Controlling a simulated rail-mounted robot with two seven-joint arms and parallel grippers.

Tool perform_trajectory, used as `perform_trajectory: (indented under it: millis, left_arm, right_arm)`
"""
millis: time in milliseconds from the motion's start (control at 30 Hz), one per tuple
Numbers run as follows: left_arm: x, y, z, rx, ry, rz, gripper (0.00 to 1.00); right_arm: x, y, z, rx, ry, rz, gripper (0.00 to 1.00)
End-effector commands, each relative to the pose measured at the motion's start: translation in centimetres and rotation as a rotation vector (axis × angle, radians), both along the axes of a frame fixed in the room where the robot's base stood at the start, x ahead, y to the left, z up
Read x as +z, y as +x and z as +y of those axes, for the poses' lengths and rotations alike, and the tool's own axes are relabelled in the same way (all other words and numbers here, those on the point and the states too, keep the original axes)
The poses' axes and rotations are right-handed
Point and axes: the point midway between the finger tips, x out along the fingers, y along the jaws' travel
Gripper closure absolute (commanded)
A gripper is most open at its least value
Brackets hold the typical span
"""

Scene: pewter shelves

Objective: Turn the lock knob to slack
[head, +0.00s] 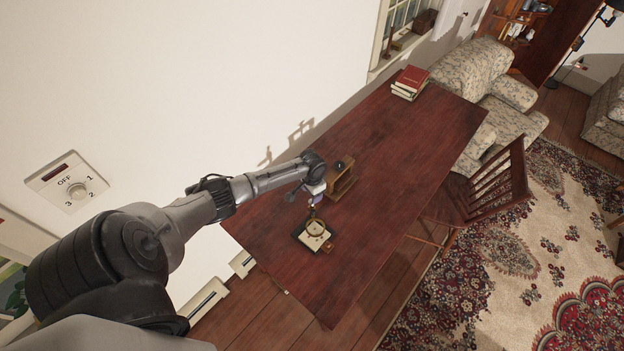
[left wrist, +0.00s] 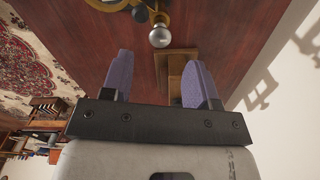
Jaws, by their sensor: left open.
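A small brass and dark instrument (head: 317,236) with a ring stands on a light-topped base on the red-brown table. In the left wrist view, a round silver knob (left wrist: 159,37) sits on the dark and brass instrument (left wrist: 150,12) at the top edge. I cannot tell whether this is the lock knob, and no marking for slack is readable. My left gripper (head: 316,193) is above the table, just behind the instrument. Its purple fingers (left wrist: 161,70) are apart and empty, with the silver knob beyond their tips, not between them. My right gripper is not in view.
A small wooden stand (head: 341,183) is close beside my left gripper; it also shows behind the right finger in the wrist view (left wrist: 176,68). A wall dial (head: 79,189) reads OFF, 1, 2, 3. Books (head: 410,82) lie at the table's far end. The table's middle is clear.

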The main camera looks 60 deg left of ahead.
Motion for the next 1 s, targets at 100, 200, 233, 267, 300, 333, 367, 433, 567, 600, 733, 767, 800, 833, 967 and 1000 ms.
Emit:
perform_trajectory:
  millis: [100, 200, 233, 267, 300, 333, 367, 433, 567, 600, 733, 767, 800, 833, 967, 1000]
  left_arm:
    - [2.4, 0.0, 0.1, -0.003, 0.003, -0.002, 0.46]
    - [4.2, 0.0, 0.1, -0.002, 0.003, -0.002, 0.46]
    - [4.7, 0.0, 0.0, -0.003, 0.002, -0.003, 0.46]
    - [5.2, 0.0, 0.0, -0.003, 0.001, -0.001, 0.46]
    - [5.8, 0.0, 0.0, -0.002, 0.001, -0.001, 0.46]
    - [6.2, 0.0, 0.0, -0.002, 0.002, -0.001, 0.46]
    - [6.6, 0.0, 0.0, -0.002, 0.002, -0.001, 0.46]
    - [7.4, 0.0, 0.0, -0.002, 0.002, -0.001, 0.46]
    - [8.4, 0.0, 0.0, 0.0, 0.0, 0.0, 0.46]
    - [8.6, 0.0, 0.0, 0.0, 0.001, 0.0, 0.46]
    - [9.0, 0.0, 0.0, -0.001, 0.001, 0.001, 0.46]
    - [9.0, 0.0, 0.0, -0.001, 0.001, 0.001, 0.46]
    - [9.1, 0.0, 0.0, -0.001, 0.001, 0.001, 0.46]
    - [9.1, 0.0, 0.0, 0.0, 0.001, 0.001, 0.46]
    - [9.0, 0.0, 0.0, 0.0, 0.0, 0.001, 0.46]
    - [9.0, 0.0, 0.0, 0.0, 0.0, 0.001, 0.46]
  right_arm:
    - [0.0, 0.0, 0.1, -0.002, 0.003, 0.0, 0.57]
    - [-0.2, 0.0, 0.1, -0.003, 0.004, 0.0, 0.57]
    - [-0.2, 0.0, 0.1, -0.003, 0.004, 0.0, 0.57]
    - [-0.2, 0.0, 0.1, -0.003, 0.004, 0.0, 0.57]
    - [-0.3, 0.0, 0.1, -0.003, 0.004, 0.0, 0.57]
    - [-0.3, 0.0, 0.1, -0.003, 0.004, 0.0, 0.57]
    - [-0.4, 0.0, 0.1, -0.003, 0.004, 0.0, 0.57]
    - [-0.5, 0.0, 0.1, -0.003, 0.004, 0.0, 0.57]
    - [-0.5, 0.0, 0.1, -0.003, 0.004, 0.0, 0.57]
    - [-0.6, 0.0, 0.1, -0.002, 0.004, 0.0, 0.57]
    - [-0.6, 0.0, 0.0, -0.001, 0.001, 0.0, 0.57]
    - [-0.6, 0.0, 0.0, 0.0, 0.0, 0.0, 0.57]
    - [-0.6, 0.0, 0.0, 0.001, -0.001, 0.0, 0.57]
    - [-0.6, 0.0, 0.0, 0.002, -0.002, 0.0, 0.57]
    - [-0.6, 0.0, -0.2, 0.004, -0.005, 0.0, 0.57]
    - [-0.6, 0.0, -0.2, 0.004, -0.005, 0.0, 0.57]
